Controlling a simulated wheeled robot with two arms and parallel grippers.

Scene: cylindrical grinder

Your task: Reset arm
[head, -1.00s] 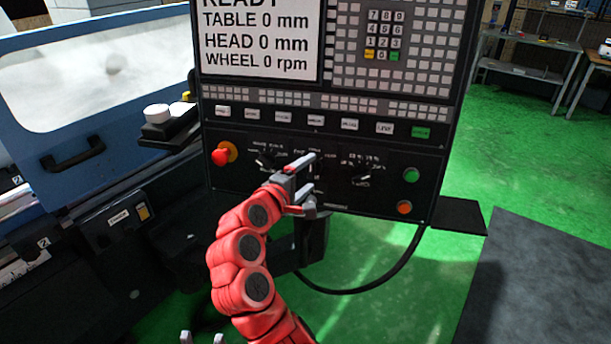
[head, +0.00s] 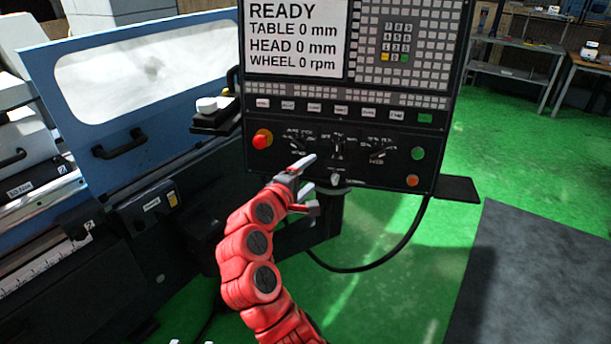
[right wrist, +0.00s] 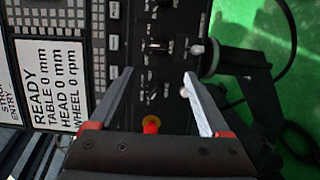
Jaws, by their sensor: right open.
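My right gripper (head: 313,178) is open and empty, in front of the lower edge of the control panel (head: 345,176). Its red arm comes up from the bottom of the head view. In the right wrist view the two fingers (right wrist: 158,74) are wide apart, with only panel face and knobs beyond them. No contact with the panel shows. Two pale tips at the bottom edge of the head view seem to be my left gripper (head: 190,342); almost all of it is cut off.
The panel carries a red stop button (head: 261,139), several rotary knobs (head: 378,152), and a screen (head: 297,40) reading READY. The blue grinder door (head: 150,75) stands at left. A black cable (head: 385,262) loops below. A dark mat (head: 545,270) and green floor (head: 500,150) lie at right.

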